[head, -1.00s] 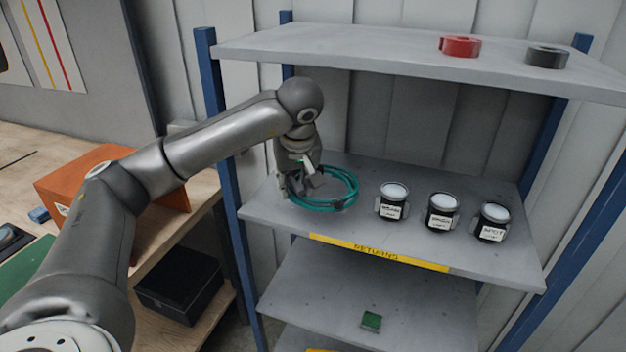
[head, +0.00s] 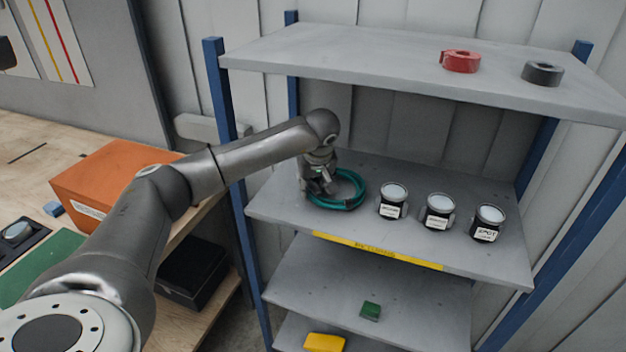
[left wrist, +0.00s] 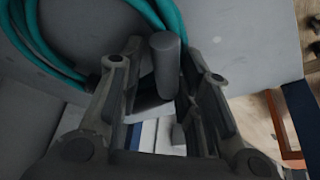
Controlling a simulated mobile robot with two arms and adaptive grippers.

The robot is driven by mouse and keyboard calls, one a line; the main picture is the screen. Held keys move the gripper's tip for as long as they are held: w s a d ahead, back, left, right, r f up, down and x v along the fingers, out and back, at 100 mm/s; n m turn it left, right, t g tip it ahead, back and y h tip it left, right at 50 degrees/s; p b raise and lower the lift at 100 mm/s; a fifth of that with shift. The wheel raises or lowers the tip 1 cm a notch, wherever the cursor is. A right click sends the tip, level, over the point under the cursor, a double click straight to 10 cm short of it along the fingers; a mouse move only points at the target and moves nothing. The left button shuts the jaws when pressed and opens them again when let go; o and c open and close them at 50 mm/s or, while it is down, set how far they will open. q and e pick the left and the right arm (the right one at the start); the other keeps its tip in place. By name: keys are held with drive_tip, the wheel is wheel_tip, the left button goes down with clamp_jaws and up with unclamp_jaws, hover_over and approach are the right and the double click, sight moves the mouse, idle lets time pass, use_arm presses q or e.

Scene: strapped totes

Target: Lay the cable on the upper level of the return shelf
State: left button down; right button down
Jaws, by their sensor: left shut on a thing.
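A coiled teal cable (head: 352,198) is at the left part of the shelf level that bears a yellow RETURNS label (head: 375,250). My left gripper (head: 322,188) is at the coil's left side, shut on the cable. In the left wrist view the teal loops (left wrist: 45,45) run past the upper left, and a dark grey cylinder (left wrist: 165,65) shows between the fingers; I cannot tell its link to the coil. The coil lies flat, at or just above the board (head: 275,200); contact is unclear. My right gripper is out of view.
Several labelled jars stand right of the coil, the nearest jar (head: 393,200) close to it. The board above holds a red roll (head: 460,61) and a black roll (head: 542,73). A blue post (head: 222,110) rises at the left. A green block (head: 370,311) lies below.

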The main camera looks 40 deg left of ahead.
use_arm(q)
drive_tip(key=shift+f, duration=0.2)
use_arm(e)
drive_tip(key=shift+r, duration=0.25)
use_arm(q)
drive_tip(key=c, duration=1.4)
unclamp_jaws()
drive_tip(key=shift+f, duration=0.1)
drive_tip(key=o, duration=0.4)
drive_tip(key=shift+w, duration=0.25)
drive_tip(key=shift+c, duration=0.2)
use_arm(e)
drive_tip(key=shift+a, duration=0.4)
use_arm(q)
drive_tip(key=shift+s, duration=0.1)
drive_tip(key=shift+r, duration=0.2)
drive_tip(key=b+v, duration=0.2)
drive_tip(key=v, duration=0.4)
drive_tip(key=shift+d, duration=0.1)
drive_tip(key=shift+s+d+r, duration=0.1)
drive_tip(key=shift+s+r, duration=0.1)
drive_tip(key=shift+r, duration=0.4)
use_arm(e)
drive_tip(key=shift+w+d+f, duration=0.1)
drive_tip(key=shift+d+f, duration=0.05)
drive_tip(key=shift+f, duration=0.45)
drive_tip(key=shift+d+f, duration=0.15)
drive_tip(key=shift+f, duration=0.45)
